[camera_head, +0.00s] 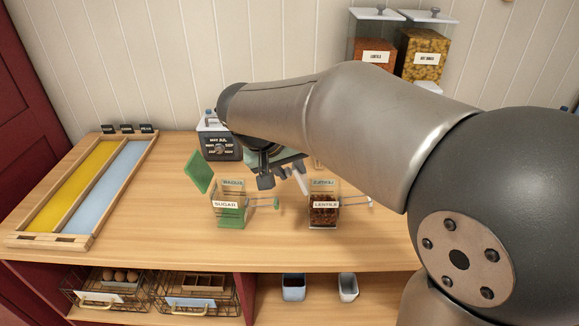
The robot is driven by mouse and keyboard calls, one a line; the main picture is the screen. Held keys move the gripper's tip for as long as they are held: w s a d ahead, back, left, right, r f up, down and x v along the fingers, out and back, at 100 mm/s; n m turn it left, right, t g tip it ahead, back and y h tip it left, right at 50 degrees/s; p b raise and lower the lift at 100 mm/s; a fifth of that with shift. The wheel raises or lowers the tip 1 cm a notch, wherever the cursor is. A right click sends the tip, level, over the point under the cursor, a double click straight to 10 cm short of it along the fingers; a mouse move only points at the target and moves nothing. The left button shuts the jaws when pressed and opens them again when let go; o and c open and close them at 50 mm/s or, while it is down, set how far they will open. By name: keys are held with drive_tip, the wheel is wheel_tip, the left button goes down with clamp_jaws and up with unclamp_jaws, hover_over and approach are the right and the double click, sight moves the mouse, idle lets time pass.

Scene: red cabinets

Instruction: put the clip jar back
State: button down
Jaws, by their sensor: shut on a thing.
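Two clear clip jars stand on the wooden counter, a sugar jar (229,217) with green contents and a lentils jar (324,216) with dark reddish contents. The sugar jar's green lid (198,172) is tilted up at its left, and a wire clip sticks out at its right. A pale slanted piece (300,181) stands by the lentils jar's upper left; I cannot tell whether it is its lid. My gripper (274,181) is above and between the two jars. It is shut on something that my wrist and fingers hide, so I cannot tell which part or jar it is.
A dark-faced scale-like box (219,140) stands behind the sugar jar. A wooden tray (96,184) with yellow and blue strips lies at the left. Tall canisters (423,52) stand at the back right. Wire baskets (196,292) and small cups (293,287) sit below the counter.

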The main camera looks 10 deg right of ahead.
drive_tip(key=shift+f, duration=0.15)
drive_tip(key=c, duration=1.1)
unclamp_jaws()
drive_tip(key=shift+o, duration=0.2)
drive_tip(key=v, duration=1.2)
drive_tip(key=s+d+f+g+y, duration=0.1)
drive_tip(key=s+d+f, duration=0.2)
drive_tip(key=s+f, duration=0.3)
drive_tip(key=s+d+f+g+y, duration=0.1)
drive_tip(key=s+d+f, duration=0.3)
drive_tip(key=f, duration=0.4)
drive_tip(key=s+d+f+n+g+y, duration=0.1)
drive_tip(key=s+d+f+y, duration=0.2)
drive_tip(key=s+f, duration=0.4)
drive_tip(key=shift+s+d+f+g, duration=0.2)
drive_tip(key=shift+s+f+g, duration=0.1)
drive_tip(key=shift+s, duration=0.05)
